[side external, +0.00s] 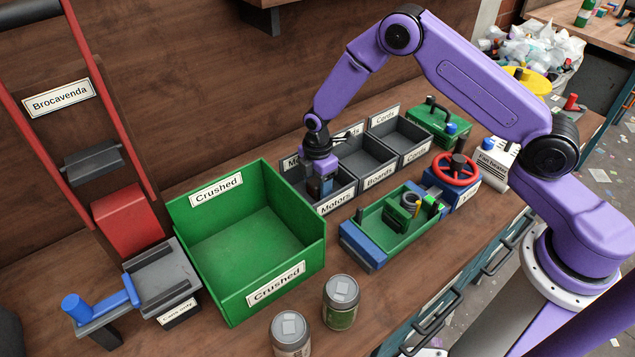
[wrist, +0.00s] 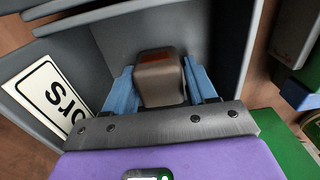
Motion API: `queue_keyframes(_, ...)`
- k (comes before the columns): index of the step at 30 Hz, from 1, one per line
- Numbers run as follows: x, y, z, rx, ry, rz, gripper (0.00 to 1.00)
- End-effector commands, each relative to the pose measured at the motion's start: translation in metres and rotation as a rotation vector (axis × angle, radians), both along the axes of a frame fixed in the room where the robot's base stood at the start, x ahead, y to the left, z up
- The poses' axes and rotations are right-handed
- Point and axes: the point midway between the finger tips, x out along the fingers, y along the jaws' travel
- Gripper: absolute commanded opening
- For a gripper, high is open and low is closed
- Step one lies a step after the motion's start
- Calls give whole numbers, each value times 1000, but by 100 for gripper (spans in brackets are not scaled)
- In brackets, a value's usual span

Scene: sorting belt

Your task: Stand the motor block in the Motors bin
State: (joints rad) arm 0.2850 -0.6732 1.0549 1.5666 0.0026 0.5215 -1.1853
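The motor block (wrist: 160,78) is a grey-brown block with a dark reddish patch, between the two blue fingers of my gripper (wrist: 161,90) in the wrist view. The fingers lie against both its sides, so my gripper is shut on it. In the side view my gripper (side external: 320,188) points down inside the Motors bin (side external: 337,202), a dark grey compartment at the left end of the bin row. The block looks roughly upright. Its lower end is hidden, so I cannot tell whether it touches the bin floor.
A large green Crushed bin (side external: 318,245) stands close on the left.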

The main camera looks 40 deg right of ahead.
Motion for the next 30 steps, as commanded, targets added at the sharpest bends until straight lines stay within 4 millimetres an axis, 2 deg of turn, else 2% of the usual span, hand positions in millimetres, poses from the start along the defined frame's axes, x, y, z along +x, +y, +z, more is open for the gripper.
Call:
queue_keyframes(2, 0, 0, 0, 0, 0, 0, 77)
queue_keyframes(10, 0, 0, 1, 0, -1, 0, 77)
queue_keyframes(14, 1, 0, 8, 1, -3, 0, 77)
queue_keyframes(20, 1, 0, 37, 2, -4, 0, 77)
queue_keyframes(30, 1, 0, 101, 2, -4, 0, 77)
